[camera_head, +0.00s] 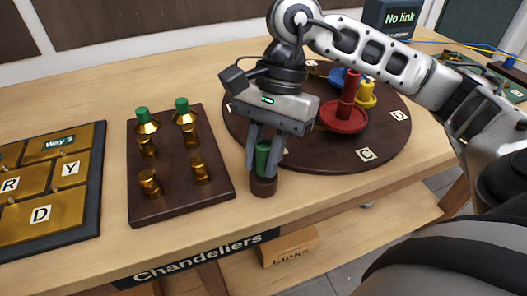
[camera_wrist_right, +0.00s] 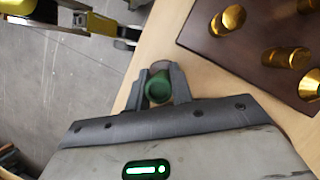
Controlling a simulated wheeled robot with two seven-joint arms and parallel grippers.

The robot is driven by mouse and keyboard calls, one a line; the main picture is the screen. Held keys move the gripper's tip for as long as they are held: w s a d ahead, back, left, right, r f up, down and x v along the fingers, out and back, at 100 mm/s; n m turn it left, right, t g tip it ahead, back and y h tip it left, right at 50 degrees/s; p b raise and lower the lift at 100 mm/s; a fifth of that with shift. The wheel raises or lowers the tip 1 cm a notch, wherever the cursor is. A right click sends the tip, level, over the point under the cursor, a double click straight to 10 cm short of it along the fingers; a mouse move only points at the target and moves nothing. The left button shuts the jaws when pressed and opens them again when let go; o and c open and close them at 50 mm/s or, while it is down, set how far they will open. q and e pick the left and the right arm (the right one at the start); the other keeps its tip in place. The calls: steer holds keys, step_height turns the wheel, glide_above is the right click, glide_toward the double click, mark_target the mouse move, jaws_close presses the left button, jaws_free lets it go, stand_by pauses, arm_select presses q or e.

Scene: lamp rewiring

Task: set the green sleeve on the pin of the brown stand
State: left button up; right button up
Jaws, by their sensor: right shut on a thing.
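The green sleeve (camera_head: 262,158) is upright between the fingers of my right gripper (camera_head: 263,164). The gripper is shut on it and points down. The brown stand (camera_head: 263,188), a small dark cylinder, is directly below on the table near the front edge. The sleeve's lower end appears at or just above the stand's top; I cannot tell whether they touch. The stand's pin is hidden. In the right wrist view the sleeve (camera_wrist_right: 158,88) is seen end-on between the fingertips, with a bit of the brown stand (camera_wrist_right: 161,65) beyond it. My left gripper is not in view.
A dark board (camera_head: 180,205) with brass fittings, two topped with green sleeves, stands left of the brown stand. A round dark turntable (camera_head: 392,146) with red, yellow and blue holders is close behind and right. A panel of lettered brass keys (camera_head: 68,172) is at far left.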

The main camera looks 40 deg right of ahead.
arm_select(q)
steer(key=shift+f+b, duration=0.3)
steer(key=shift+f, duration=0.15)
arm_select(e)
steer(key=shift+f, duration=0.35)
steer(key=o, duration=1)
steer(key=shift+o, duration=0.2)
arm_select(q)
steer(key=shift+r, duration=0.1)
arm_select(e)
steer(key=v, duration=0.2)
steer(key=shift+w+r, duration=0.1)
steer(key=shift+r, duration=0.2)
arm_select(q)
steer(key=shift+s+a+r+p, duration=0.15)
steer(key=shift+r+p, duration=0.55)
steer(key=shift+p, duration=0.45)
arm_select(e)
steer(key=v, duration=1.3)
steer(key=shift+r, duration=0.2)
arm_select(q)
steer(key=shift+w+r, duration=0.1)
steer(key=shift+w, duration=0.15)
arm_select(e)
steer(key=shift+d, duration=0.1)
